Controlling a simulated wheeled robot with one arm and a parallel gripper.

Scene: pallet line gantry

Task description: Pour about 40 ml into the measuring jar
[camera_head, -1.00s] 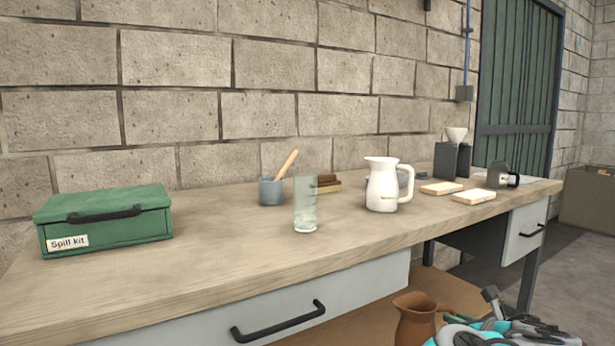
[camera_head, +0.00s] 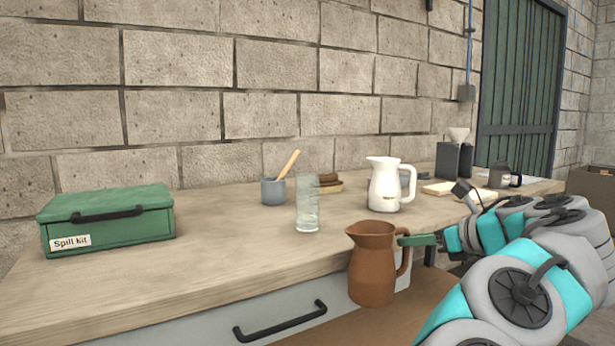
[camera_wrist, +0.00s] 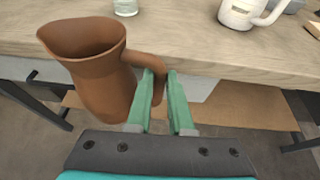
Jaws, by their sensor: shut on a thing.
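A brown jug (camera_head: 372,268) hangs upright in front of the bench's front edge, its rim about level with the worktop. My gripper (camera_head: 418,240) is shut on its handle from the right. In the wrist view the green fingers (camera_wrist: 166,98) clasp the handle of the brown jug (camera_wrist: 95,75). The jug's contents cannot be seen. The clear measuring jar (camera_head: 307,208) stands upright on the worktop, behind and left of the jug, with faint marks on its side. How much liquid it holds is hard to tell. Its base also shows at the top of the wrist view (camera_wrist: 126,7).
A white pitcher (camera_head: 385,186) stands right of the jar. A grey mortar with pestle (camera_head: 273,191) and a brush (camera_head: 328,184) stand behind it. The green spill kit box (camera_head: 107,220) sits at left. The worktop (camera_head: 200,260) between box and jar is clear.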

